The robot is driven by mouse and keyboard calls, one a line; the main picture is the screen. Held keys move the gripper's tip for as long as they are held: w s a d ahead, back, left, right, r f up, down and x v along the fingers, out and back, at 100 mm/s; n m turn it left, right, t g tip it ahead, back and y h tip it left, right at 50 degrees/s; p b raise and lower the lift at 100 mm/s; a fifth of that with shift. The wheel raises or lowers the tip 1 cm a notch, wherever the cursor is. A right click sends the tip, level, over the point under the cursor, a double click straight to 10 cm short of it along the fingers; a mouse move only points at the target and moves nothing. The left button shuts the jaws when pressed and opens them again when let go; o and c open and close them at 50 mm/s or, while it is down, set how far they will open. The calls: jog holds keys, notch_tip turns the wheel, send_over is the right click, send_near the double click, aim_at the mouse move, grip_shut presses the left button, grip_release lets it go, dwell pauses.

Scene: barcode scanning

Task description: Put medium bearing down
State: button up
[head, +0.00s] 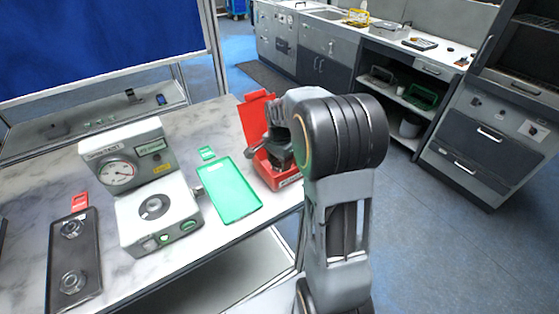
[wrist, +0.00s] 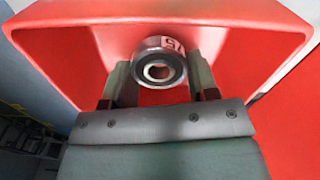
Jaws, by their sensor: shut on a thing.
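The medium bearing (wrist: 158,66) is a metal ring with a dark hole and a partly visible white label. It sits between the fingers of my gripper (wrist: 158,82), which is shut on it. In the wrist view a red box (wrist: 60,45) surrounds the fingertips and bearing. In the head view my gripper is at the red box (head: 258,118) at the right of the marble table, and my arm covers part of that box. The bearing is hidden in the head view. I cannot tell whether the bearing touches the box.
A green tray (head: 228,190) lies left of the red box. A grey testing device (head: 135,170) with a dial stands further left. A black tray (head: 88,256) with round metal parts lies at the far left of the marble table (head: 190,92). Cabinets (head: 340,50) stand behind.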

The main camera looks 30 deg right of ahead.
jog(key=shift+f+b, duration=0.4)
jog(key=shift+f, duration=0.15)
jog(key=o, duration=1)
notch_tip(320, 180, up, 13)
jog(key=p, duration=0.1)
jog(key=s+a+f+n+t, duration=0.1)
jog(key=s+a+f+n, duration=0.1)
jog(key=s+a+n, duration=0.3)
jog(key=s+a+f+n+t, duration=0.2)
jog(key=s+a+n, duration=0.3)
jog(key=s+n, duration=0.4)
jog(key=s, duration=0.2)
jog(key=shift+s+n+t, duration=0.3)
jog(key=shift+s, duration=0.1)
jog(key=shift+r, duration=0.1)
